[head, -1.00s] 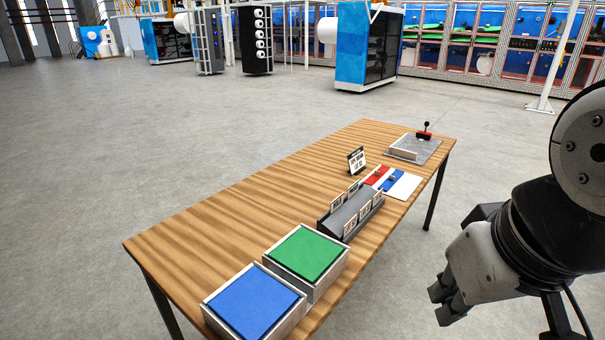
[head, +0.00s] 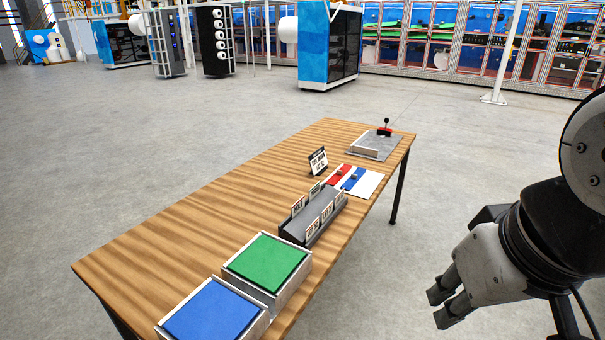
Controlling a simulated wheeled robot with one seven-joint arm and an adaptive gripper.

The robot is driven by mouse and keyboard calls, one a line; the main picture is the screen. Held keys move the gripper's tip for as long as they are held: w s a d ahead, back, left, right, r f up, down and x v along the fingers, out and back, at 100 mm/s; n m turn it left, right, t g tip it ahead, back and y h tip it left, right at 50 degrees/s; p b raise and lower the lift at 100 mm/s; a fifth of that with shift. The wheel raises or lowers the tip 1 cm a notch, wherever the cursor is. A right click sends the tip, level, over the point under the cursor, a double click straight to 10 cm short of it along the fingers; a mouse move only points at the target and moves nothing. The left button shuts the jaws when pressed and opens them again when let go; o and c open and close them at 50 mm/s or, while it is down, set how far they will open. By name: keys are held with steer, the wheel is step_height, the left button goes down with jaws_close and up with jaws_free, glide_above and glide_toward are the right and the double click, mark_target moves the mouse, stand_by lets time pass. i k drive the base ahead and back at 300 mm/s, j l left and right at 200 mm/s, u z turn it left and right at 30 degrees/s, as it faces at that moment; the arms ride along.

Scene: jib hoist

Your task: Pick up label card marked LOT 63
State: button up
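Several small white label cards stand upright in a dark grey rack (head: 313,217) at the middle of the wooden table. Some cards (head: 312,228) stand along the rack's near side and others (head: 298,206) along its far side. Their print is too small to read, so I cannot tell which one is LOT 63. My gripper (head: 440,306) is at the lower right, off the table's right side and apart from the rack.
The floor around is clear.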

mark_target(339, 199)
steer(key=i+l+u, duration=0.1)
steer(key=u, duration=0.25)
steer(key=i+l+u, duration=0.15)
steer(key=u, duration=0.25)
steer(key=i+l, duration=0.15)
steer(key=l, duration=0.15)
steer(key=i+l+u, duration=0.15)
steer(key=l, duration=0.15)
steer(key=i+l, duration=0.15)
steer(key=l, duration=0.2)
steer(key=i+l+u, duration=0.1)
steer(key=l, duration=0.2)
steer(key=i+l, duration=0.2)
steer(key=l, duration=0.15)
steer(key=i+l+u, duration=0.15)
steer(key=l, duration=0.2)
